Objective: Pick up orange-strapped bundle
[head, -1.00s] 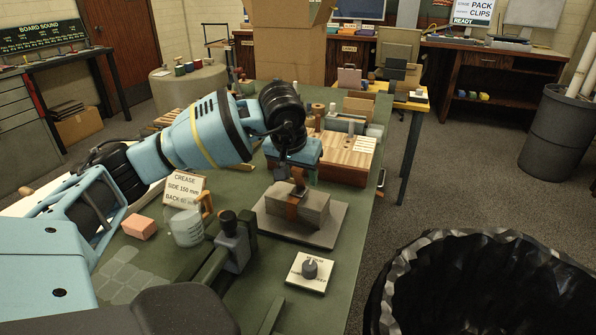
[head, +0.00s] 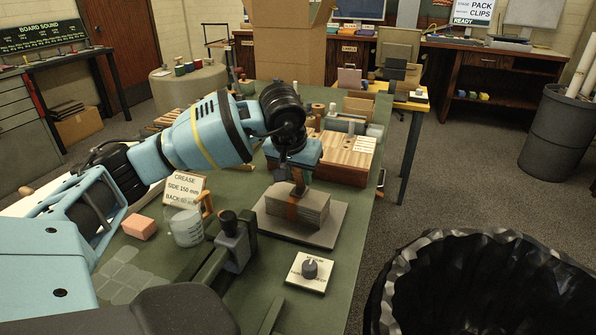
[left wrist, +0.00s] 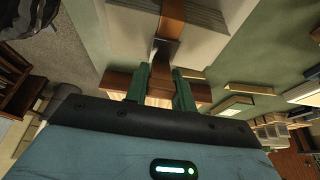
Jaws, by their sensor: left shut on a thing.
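The orange-strapped bundle (head: 318,209) is a stack of grey sheets with an orange-brown strap around it. It sits on a flat grey board (head: 334,233) on the green table. My left gripper (head: 298,186) points down over it and is shut on the raised part of the strap. In the left wrist view, the green fingers of my left gripper (left wrist: 160,80) have the strap between them, and the grey stack (left wrist: 195,14) shows at the top. The fingers partly hide the strap. My right gripper is not in view.
A clear beaker (head: 186,228), a pink block (head: 139,227) and a crease sign (head: 184,189) stand left of the bundle. A dial plate (head: 309,273) lies in front. A wooden rack (head: 347,160) stands behind. A black-lined bin (head: 480,290) is at lower right.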

